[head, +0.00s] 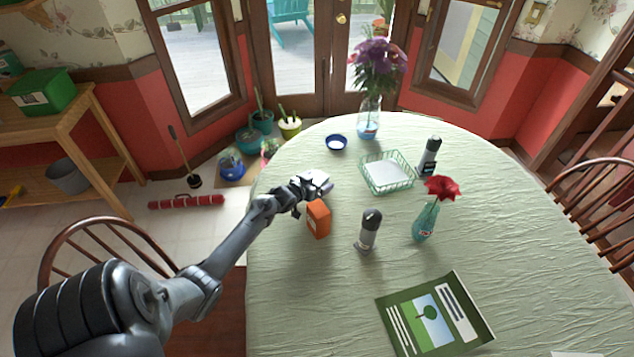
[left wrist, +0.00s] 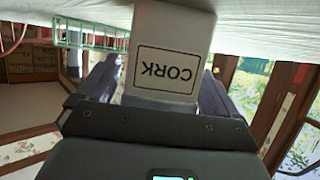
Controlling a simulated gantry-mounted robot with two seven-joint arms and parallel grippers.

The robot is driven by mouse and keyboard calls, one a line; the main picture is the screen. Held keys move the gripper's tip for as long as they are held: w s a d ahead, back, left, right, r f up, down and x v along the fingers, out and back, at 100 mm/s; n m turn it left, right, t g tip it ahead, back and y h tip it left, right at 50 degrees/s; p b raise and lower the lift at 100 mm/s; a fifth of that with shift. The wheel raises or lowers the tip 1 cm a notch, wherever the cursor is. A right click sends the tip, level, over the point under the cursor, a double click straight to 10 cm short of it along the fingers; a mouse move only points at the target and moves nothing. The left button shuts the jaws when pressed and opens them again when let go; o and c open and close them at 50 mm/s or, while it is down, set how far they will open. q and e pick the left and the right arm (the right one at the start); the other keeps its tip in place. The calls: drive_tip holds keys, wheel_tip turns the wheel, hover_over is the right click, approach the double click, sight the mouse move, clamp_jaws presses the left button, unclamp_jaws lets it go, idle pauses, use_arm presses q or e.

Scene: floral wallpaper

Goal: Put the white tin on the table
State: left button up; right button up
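The white tin (left wrist: 172,30), with the word CORK in a black frame, shows upside down in the left wrist view, between the fingers of my left gripper (left wrist: 160,85). The fingers lie against both its sides, so the gripper looks shut on it. In the head view my left gripper (head: 312,188) is low over the left part of the table (head: 540,240), with the tin (head: 317,177) partly hidden at its tip. I cannot tell whether the tin touches the tabletop. My right gripper is not in view.
An orange box (head: 318,220) stands just in front of my left gripper, with a grey-and-black bottle (head: 368,231) to its right. A green wire basket (head: 388,174), a blue bowl (head: 336,142) and flower vases (head: 425,222) stand nearby. A green booklet (head: 434,315) lies in front.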

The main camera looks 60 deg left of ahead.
use_arm(q)
drive_tip(key=shift+s+d+r, duration=0.15)
drive_tip(key=shift+s+r, duration=0.05)
drive_tip(key=shift+r, duration=0.05)
drive_tip(key=shift+p+v, duration=0.9)
drive_tip(key=shift+v, duration=1.6)
drive_tip(key=shift+r, duration=0.1)
